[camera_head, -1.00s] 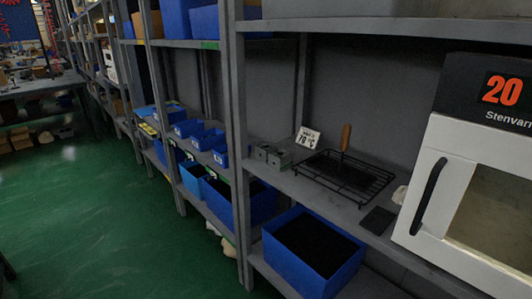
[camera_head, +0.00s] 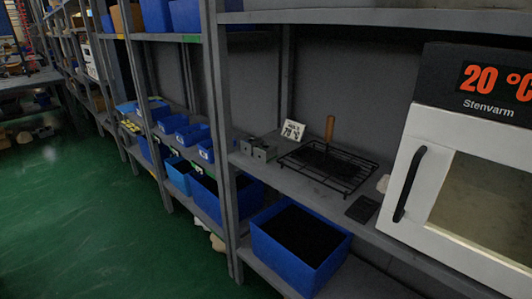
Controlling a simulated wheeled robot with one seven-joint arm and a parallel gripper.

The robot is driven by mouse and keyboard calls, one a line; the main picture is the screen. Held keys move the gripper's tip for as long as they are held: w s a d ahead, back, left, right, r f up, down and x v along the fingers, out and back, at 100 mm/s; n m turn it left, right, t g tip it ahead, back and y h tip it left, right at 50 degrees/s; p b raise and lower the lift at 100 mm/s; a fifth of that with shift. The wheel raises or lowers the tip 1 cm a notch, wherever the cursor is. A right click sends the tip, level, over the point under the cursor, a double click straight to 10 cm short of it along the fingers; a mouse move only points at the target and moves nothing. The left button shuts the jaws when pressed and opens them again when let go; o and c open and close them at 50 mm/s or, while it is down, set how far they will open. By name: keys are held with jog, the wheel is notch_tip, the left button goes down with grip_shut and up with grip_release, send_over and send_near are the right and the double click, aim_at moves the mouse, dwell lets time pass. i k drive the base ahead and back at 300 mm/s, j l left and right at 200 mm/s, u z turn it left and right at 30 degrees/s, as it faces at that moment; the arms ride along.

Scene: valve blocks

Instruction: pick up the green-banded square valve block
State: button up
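Small grey metal blocks (camera_head: 259,149) stand on the middle shelf, beside the upright and left of a black wire rack. Holes show in their faces. They look like valve blocks, but I cannot make out a green band on them at this size. My gripper is not in view.
A white oven (camera_head: 455,185) showing 20 °C stands right. Blue bins (camera_head: 300,245) fill lower shelves. Green floor (camera_head: 95,215) is open left.

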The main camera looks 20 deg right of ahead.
aim_at(264, 155)
jog(key=i+j+u, duration=0.2)
jog(key=i+j, duration=0.35)
jog(key=i, duration=0.15)
jog(key=i+l, duration=0.1)
jog(key=i, duration=0.2)
jog(key=i+l+u, duration=0.15)
jog(key=i, duration=0.2)
jog(key=l, duration=0.1)
